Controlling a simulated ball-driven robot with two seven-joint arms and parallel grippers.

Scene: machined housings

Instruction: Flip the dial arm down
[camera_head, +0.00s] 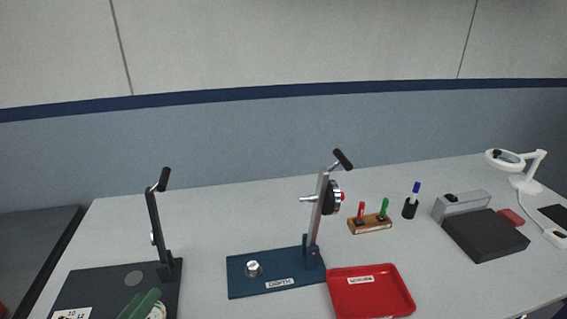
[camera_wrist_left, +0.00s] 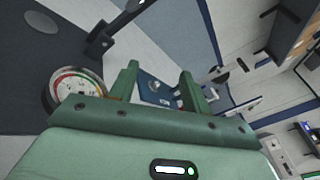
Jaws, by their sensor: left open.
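A silver upright arm (camera_head: 318,210) with a black handle and a round dial (camera_head: 332,197) stands raised on a blue base (camera_head: 240,285) labelled DEPTH. A second, black arm (camera_head: 155,225) with a black handle stands raised on a black base (camera_head: 85,285) at the left. My left gripper (camera_head: 143,304) is at the bottom left, over the front of the black base and well apart from the dial. In the left wrist view its green fingers (camera_wrist_left: 159,78) are spread and empty, with the blue base beyond them. My right gripper is not in view.
A white-faced gauge (camera_wrist_left: 75,88) is left of my fingers in the left wrist view. A red tray (camera_head: 370,304) stands right of the blue base. Behind it are a wooden marker holder (camera_head: 370,226), a black cup (camera_head: 409,209) and a dark box (camera_head: 487,236). The table's middle back is clear.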

